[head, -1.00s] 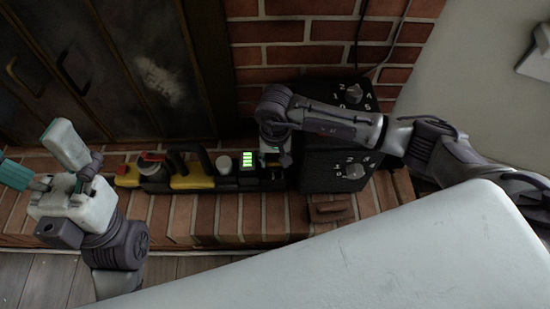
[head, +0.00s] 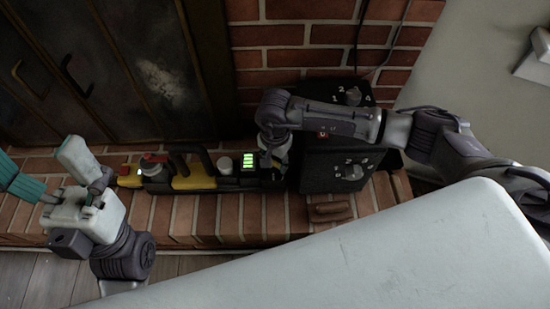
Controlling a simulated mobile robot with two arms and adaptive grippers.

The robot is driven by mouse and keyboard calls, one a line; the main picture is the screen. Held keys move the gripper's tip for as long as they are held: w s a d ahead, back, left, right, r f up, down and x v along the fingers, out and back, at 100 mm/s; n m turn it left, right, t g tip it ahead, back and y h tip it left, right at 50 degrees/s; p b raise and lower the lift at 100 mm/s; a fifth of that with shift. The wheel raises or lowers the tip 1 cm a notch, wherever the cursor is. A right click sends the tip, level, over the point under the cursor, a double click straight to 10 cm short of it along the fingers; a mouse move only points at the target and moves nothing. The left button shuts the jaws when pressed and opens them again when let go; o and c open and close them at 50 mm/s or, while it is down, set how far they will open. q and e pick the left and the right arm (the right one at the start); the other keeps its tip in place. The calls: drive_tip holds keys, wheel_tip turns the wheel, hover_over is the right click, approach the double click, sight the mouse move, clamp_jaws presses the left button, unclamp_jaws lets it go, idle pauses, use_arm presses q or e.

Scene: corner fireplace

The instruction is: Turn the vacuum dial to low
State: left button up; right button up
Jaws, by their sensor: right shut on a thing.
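The vacuum (head: 196,176), a long yellow and black device with a black handle and a lit green display (head: 249,161), lies on the brick hearth. My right gripper (head: 275,160) points down at the vacuum's right end, just right of the display. It is shut on a part there, apparently the vacuum dial; the wrist and fingers hide the dial, so its setting cannot be read. My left gripper (head: 48,165) is at the left, open and empty, apart from the vacuum's left end.
Two dark boxes with numbered knobs stand right of the vacuum, the rear one (head: 350,93) and the front one (head: 350,170). A small brown block (head: 330,212) lies before them. A white surface (head: 400,255) fills the lower right. Dark metal doors (head: 115,60) stand behind.

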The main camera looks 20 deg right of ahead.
sight(275, 163)
drive_tip(key=shift+m, duration=1.1)
drive_tip(key=o, duration=0.9)
wheel_tip(275, 163, up, 12)
drive_tip(key=shift+r, duration=0.1)
